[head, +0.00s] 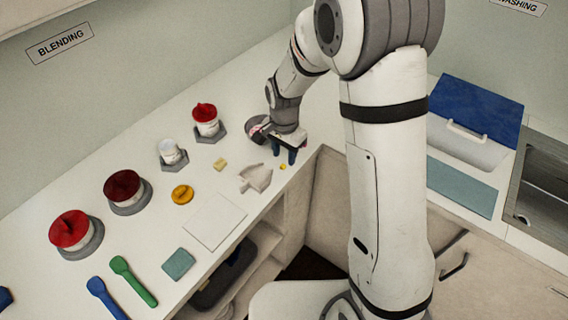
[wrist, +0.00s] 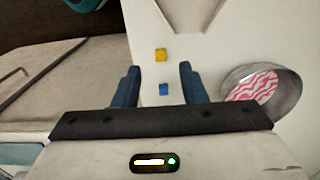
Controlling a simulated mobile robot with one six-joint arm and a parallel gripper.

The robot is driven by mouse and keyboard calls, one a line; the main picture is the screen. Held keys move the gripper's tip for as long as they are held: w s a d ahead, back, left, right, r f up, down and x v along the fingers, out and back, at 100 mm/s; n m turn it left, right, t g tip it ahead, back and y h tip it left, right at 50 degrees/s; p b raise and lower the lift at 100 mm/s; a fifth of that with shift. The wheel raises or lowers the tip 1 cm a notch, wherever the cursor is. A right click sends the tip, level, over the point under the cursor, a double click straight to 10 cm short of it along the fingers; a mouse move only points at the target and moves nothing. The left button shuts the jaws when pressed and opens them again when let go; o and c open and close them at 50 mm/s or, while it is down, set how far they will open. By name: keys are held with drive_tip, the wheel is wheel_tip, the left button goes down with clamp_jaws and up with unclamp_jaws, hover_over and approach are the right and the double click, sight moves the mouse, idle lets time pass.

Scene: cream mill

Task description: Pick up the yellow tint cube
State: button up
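The small yellow tint cube (wrist: 161,55) lies on the white counter in the wrist view, slightly beyond and between my fingertips. It also shows in the head view (head: 283,167), close to the counter's front edge, just in front of my gripper. My gripper (wrist: 159,69) is open and empty, with its two blue fingers pointing down at the counter. In the head view my gripper (head: 284,155) is above the counter near that edge. A small blue cube (wrist: 163,89) lies between the fingers in the wrist view; I cannot make it out in the head view.
A round metal dish (wrist: 288,103) with a pink-striped inside is right of the fingers in the wrist view. A pale notched piece (head: 256,178) lies left of the yellow cube in the head view. Red-topped jars (head: 70,230) and a yellow disc (head: 182,194) are farther left.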

sight(284, 164)
drive_tip(key=shift+f, duration=1.75)
drive_tip(key=shift+c, duration=0.6)
clamp_jaws()
